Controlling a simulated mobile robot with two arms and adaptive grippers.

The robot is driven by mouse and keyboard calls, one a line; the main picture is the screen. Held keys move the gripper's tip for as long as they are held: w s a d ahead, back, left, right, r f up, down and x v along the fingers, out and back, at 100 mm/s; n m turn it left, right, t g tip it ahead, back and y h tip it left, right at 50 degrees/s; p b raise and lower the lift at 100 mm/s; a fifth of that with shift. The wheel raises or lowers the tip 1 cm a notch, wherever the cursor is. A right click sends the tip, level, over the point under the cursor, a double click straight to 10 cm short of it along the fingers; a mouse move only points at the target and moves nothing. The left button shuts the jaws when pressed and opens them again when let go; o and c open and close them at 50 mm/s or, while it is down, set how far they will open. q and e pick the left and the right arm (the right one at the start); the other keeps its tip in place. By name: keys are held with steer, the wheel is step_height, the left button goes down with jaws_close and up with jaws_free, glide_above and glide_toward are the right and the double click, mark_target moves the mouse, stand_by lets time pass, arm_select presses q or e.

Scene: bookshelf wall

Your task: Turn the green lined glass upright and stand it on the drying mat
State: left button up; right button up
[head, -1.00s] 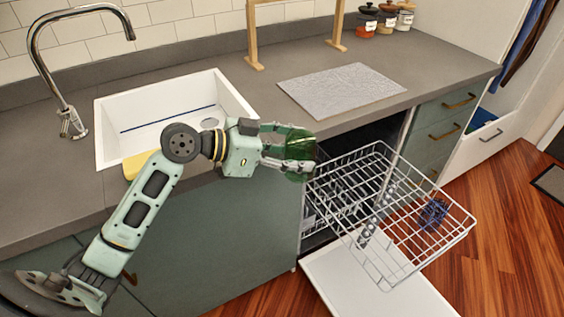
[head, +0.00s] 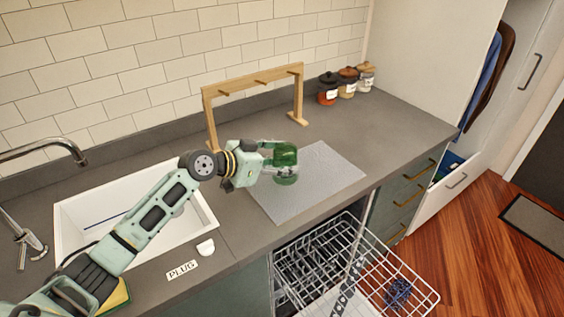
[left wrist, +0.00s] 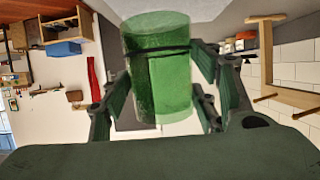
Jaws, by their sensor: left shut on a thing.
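The green lined glass (head: 288,179) is held by my left gripper (head: 277,159) above the left part of the grey drying mat (head: 335,180). In the left wrist view the glass (left wrist: 160,75) is see-through green with a dark line around it, and the fingers flank it on both sides. In the head view its long side looks roughly upright. I cannot tell for certain which end is the open one, or how large the gap to the mat is. My right gripper is not in view.
A wooden rack (head: 253,80) stands behind the mat, near the glass. Several lidded jars (head: 347,84) stand at the back right. The white sink (head: 80,240) is to the left. The open dishwasher rack (head: 390,270) juts out below the counter. The mat's right part is clear.

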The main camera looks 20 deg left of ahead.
mark_target(276, 179)
arm_select(q)
steer(key=shift+s, duration=0.45)
steer(key=shift+f+b, duration=0.3)
steer(key=shift+b, duration=0.15)
step_height(276, 179, down, 5)
steer(key=b, duration=0.3)
steer(key=shift+w+f+b, duration=0.15)
steer(key=shift+f+b, duration=0.35)
steer(key=shift+f, duration=0.25)
steer(key=o, duration=1.4)
steer(key=shift+o, duration=0.2)
